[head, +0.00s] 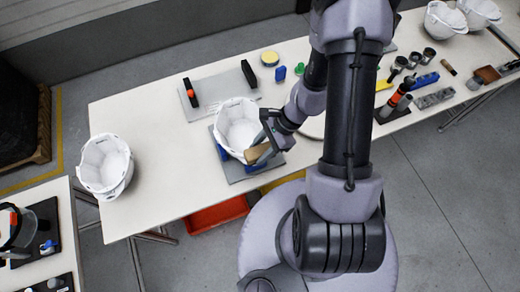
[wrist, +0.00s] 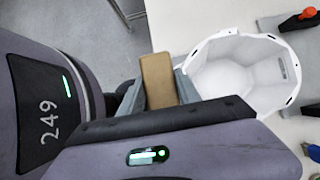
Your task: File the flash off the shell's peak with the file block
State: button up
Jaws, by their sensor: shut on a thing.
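The white helmet shell (head: 239,124) sits open side up on a grey plate with blue supports (head: 235,166), in the middle of the table. In the wrist view the shell (wrist: 235,75) is right of my gripper. My gripper (head: 263,150) is shut on the tan file block (head: 256,154), at the shell's lower right edge. In the wrist view the block (wrist: 158,80) stands out between the fingers, close beside the shell's rim. I cannot tell whether block and shell touch. The peak and any flash on it are not clear.
Another white shell (head: 105,166) stands at the table's left end. A grey plate (head: 226,89) with an orange-and-black clamp lies behind the held shell. Several tools, cups and more shells crowd the table's right part. The table (head: 165,185) is bare left of the held shell.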

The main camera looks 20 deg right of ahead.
jog(key=shift+f, duration=0.15)
notch_tip(320, 180, down, 6)
jog(key=b, duration=0.6)
jog(key=shift+b, duration=0.4)
jog(key=shift+d+f+b, duration=0.1)
jog(key=shift+f+b, duration=0.85)
jog(key=shift+b, duration=0.15)
jog(key=shift+r, duration=0.1)
